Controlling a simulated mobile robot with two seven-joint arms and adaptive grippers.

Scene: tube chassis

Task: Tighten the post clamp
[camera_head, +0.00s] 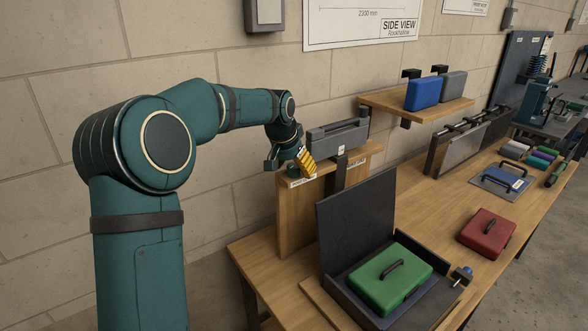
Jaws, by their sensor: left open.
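The post clamp seems to be the small fixture on top of the wooden stand (296,222), left of centre. A yellow-and-black striped handle (307,161) stands tilted there, above a small label whose print is too small to read surely. A dark green round part (293,170) shows beside the handle's foot. My left gripper (288,161) is open at the handle, with one dark finger to its left. The handle and wrist overlap, so I cannot tell whether they touch. My right gripper is not in view.
A grey case (338,137) stands on the stand just right of the handle. An open dark box lid (357,225) rises in front, with a green case (391,279) beside it. A red case (486,233) lies on the bench. A wall shelf (440,111) holds blue and grey cases.

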